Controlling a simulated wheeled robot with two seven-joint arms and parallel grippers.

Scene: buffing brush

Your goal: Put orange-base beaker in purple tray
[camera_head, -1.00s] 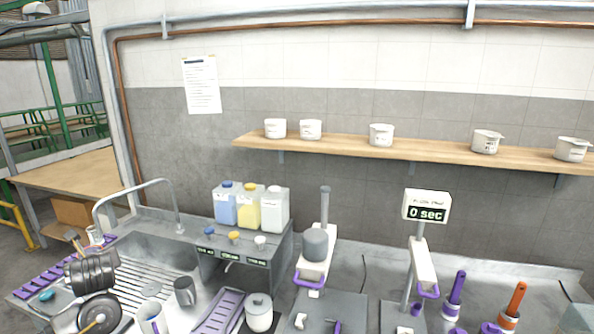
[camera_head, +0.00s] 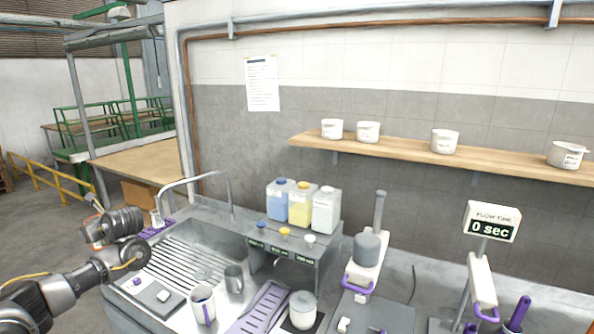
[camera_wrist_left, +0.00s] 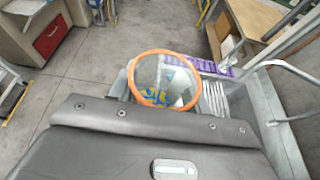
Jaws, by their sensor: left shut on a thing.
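In the left wrist view the orange-base beaker (camera_wrist_left: 135,67) shows as an orange ring with clear walls and blue and yellow marks inside. My left gripper (camera_head: 95,203), shut on it, is at the far left of the head view, above the sink's left end. The fingers are small there and the beaker is hard to make out. A ribbed purple tray (camera_wrist_left: 212,67) lies beyond the beaker in the wrist view; my wrist partly covers it in the head view (camera_head: 155,231). A second, slatted purple tray (camera_head: 263,304) lies beside the sink. My right gripper is out of view.
A small white container (camera_head: 157,218) stands by the ribbed tray. The faucet (camera_head: 229,195) arches over the sink. A white mug (camera_head: 202,303), a grey mug (camera_head: 234,279) and a white pot (camera_head: 303,309) stand near the front. A wooden table (camera_head: 140,160) is behind at left.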

